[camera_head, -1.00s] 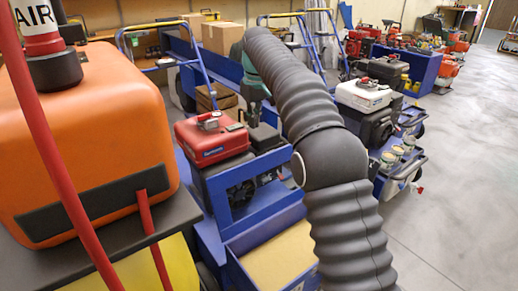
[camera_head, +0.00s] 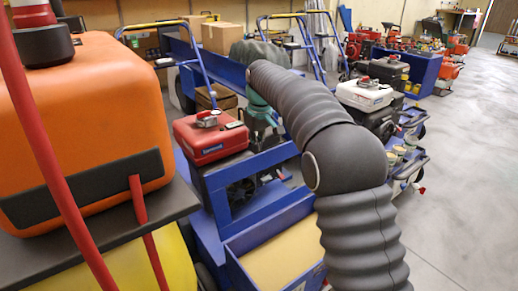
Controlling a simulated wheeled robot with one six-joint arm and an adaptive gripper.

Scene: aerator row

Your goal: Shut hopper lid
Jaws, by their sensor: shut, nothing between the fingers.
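A blue open-topped box (camera_head: 232,265), which looks like the hopper, is at the lower middle; a flat tan surface (camera_head: 285,248) shows inside it. Its right side is hidden by my grey ribbed arm sleeve. I cannot make out a separate lid. My gripper (camera_head: 262,122) shows in part as a teal and dark shape beyond the sleeve, beside the red engine. It is shut with nothing in it, and looks farther back than the box and apart from it.
A red engine (camera_head: 208,138) on a blue frame (camera_head: 255,195) stands behind the box. A large orange tank (camera_head: 85,130) and red tubes (camera_head: 45,150) fill the left. A white-topped engine (camera_head: 365,95) stands right. Grey floor (camera_head: 470,180) is free at right.

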